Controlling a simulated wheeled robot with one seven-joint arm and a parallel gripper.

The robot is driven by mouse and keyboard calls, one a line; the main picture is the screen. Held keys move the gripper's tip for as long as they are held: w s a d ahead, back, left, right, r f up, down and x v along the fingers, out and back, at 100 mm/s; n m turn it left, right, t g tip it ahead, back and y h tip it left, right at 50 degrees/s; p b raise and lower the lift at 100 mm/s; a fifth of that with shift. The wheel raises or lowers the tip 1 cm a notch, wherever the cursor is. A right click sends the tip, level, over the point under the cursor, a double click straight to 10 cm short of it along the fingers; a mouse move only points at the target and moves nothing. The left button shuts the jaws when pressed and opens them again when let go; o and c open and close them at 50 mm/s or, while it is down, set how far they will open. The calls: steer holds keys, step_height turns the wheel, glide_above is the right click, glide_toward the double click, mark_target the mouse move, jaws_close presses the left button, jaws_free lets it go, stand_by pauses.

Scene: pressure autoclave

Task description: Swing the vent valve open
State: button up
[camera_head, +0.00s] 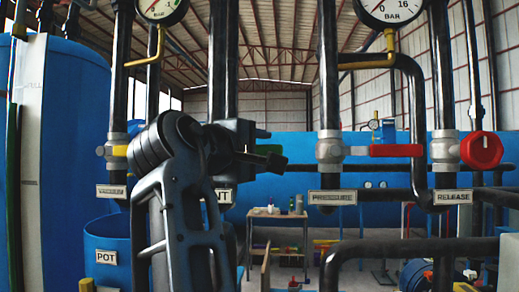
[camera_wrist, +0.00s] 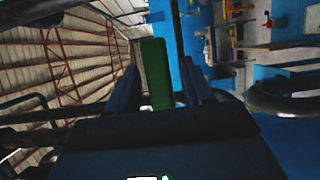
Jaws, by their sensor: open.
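The vent valve's green handle (camera_head: 264,149) shows in short pieces behind my gripper in the head view, pointing right. The valve body is hidden behind my arm. My gripper (camera_head: 268,160) is at the handle. In the wrist view, the green handle (camera_wrist: 156,75) is a long flat bar that runs between the two fingers of my open gripper (camera_wrist: 160,85). I cannot tell whether either finger touches it.
To the right are the pressure valve's red lever (camera_head: 396,150) and the release valve's round red knob (camera_head: 482,150). A yellow-handled valve (camera_head: 119,151) is on the left pipe. Black vertical pipes flank my arm. A bent black pipe (camera_head: 400,248) crosses low at right.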

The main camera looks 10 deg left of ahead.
jaws_close()
stand_by(0.4)
